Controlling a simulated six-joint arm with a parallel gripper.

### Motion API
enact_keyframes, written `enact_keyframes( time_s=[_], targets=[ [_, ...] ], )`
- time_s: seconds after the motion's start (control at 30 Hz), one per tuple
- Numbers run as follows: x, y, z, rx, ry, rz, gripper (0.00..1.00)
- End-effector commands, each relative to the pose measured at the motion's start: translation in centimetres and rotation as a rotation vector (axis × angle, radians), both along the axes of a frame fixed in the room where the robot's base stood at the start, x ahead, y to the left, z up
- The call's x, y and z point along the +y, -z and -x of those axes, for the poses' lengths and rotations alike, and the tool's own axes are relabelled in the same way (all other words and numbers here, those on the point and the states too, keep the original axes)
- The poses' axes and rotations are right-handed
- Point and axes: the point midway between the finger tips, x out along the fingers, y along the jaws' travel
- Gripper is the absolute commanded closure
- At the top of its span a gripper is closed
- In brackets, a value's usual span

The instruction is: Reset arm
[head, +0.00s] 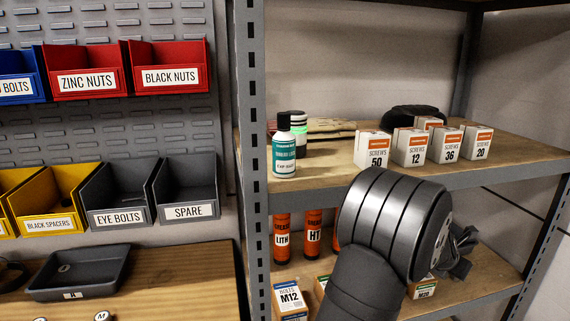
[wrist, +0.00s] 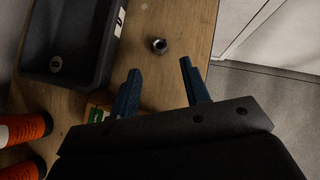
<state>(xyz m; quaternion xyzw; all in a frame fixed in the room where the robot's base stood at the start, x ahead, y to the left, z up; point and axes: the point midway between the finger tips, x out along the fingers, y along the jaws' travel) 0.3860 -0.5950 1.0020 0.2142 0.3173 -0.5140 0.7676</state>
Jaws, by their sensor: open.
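My gripper (wrist: 160,68) is open in the wrist view, its two blue fingers apart with nothing between them. A small metal nut (wrist: 158,45) lies on the wooden surface just past the fingertips, apart from them. In the head view my dark arm reaches in front of the right-hand shelving and hides part of its lower shelf.
A dark tray (wrist: 62,76) holding a small round part lies left of the fingers. Orange tubes (wrist: 22,128) and a green-labelled box (wrist: 97,113) are close by. In the head view, screw boxes (head: 372,150) and a bottle (head: 284,150) stand on the shelf above.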

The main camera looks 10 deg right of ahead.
Motion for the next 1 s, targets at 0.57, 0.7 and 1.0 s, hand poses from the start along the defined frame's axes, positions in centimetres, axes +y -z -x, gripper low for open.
enact_keyframes(
  time_s=[0.57,0.7,1.0],
  targets=[
    [-4.7,5.1,-2.0,-0.001,0.001,0.002,0.57],
    [-4.7,4.1,-2.0,-0.001,0.001,0.002,0.57],
    [-4.6,3.9,-1.9,0.0,0.001,0.001,0.57]
  ],
)
